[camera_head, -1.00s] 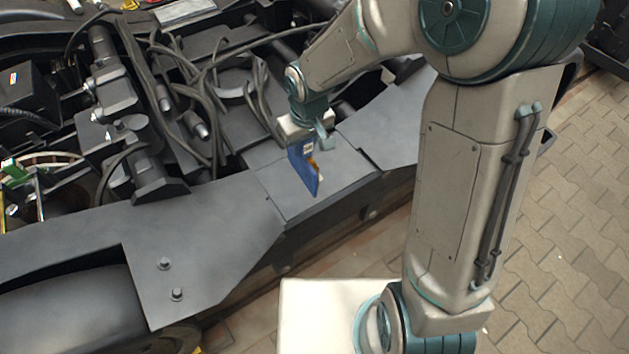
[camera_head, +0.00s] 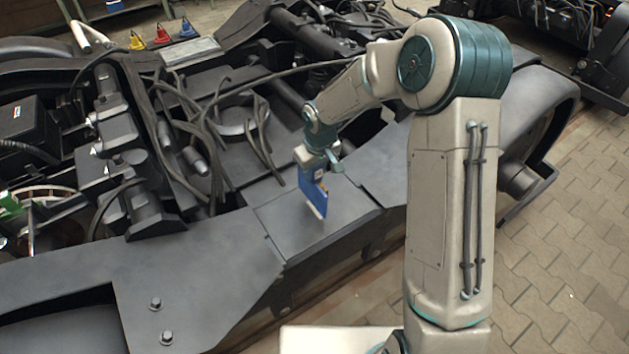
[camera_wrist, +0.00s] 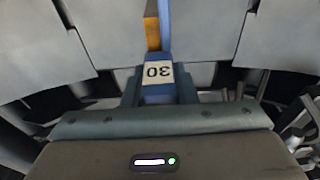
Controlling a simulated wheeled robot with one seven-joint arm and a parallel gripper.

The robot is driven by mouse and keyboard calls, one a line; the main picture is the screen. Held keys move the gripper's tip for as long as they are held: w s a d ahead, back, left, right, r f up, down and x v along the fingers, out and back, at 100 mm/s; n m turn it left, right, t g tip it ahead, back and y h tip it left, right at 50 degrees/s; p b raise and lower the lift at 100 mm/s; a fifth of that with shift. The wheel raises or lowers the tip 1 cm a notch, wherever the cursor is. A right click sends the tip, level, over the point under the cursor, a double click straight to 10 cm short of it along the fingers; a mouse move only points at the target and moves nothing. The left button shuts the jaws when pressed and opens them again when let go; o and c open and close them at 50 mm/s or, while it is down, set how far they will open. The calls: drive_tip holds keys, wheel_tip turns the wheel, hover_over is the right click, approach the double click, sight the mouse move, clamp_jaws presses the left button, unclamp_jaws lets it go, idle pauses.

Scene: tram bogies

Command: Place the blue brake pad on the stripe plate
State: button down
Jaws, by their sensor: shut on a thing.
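The blue brake pad (camera_head: 312,195) hangs upright in my gripper (camera_head: 318,166), over the flat grey top of the bogie side frame. My gripper is shut on the pad's upper end. In the wrist view the pad (camera_wrist: 164,35) is seen end-on between my gripper's jaws (camera_wrist: 158,88). A pale label reading 30 and an orange-brown strip show on it. I cannot tell whether the pad's lower end touches the frame. A light grey plate (camera_head: 190,51) lies farther back on the bogie; I cannot tell whether it is the stripe plate.
The side frame (camera_head: 205,265) has a raised edge right of the pad and bolts at lower left. Cables (camera_head: 215,125) and dark machinery fill the bogie behind. Yellow, red (camera_head: 161,35) and blue items stand at the back. Paving is open at right.

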sight(314, 181)
drive_tip(key=shift+f+b, duration=0.35)
drive_tip(key=shift+f, duration=1.6)
drive_tip(key=c, duration=1.2)
unclamp_jaws()
drive_tip(key=shift+f, duration=0.1)
drive_tip(key=shift+o, duration=0.2)
drive_tip(key=r, duration=0.4)
drive_tip(key=s+r+p, duration=0.1)
drive_tip(key=r, duration=0.3)
drive_tip(key=d+r+p, duration=0.1)
drive_tip(key=r, duration=0.2)
drive_tip(key=shift+s+r, duration=0.25)
drive_tip(key=shift+r, duration=0.15)
drive_tip(key=s+d+r+m, duration=0.2)
drive_tip(key=s+d, duration=0.3)
drive_tip(key=s, duration=0.3)
drive_tip(key=s+d+r+m, duration=0.2)
drive_tip(key=s+d+r, duration=0.3)
drive_tip(key=s, duration=0.3)
drive_tip(key=s+d+r+m+h, duration=0.1)
drive_tip(key=s+d+r+m, duration=0.2)
drive_tip(key=s+d, duration=0.2)
drive_tip(key=s, duration=0.3)
drive_tip(key=shift+r, duration=0.25)
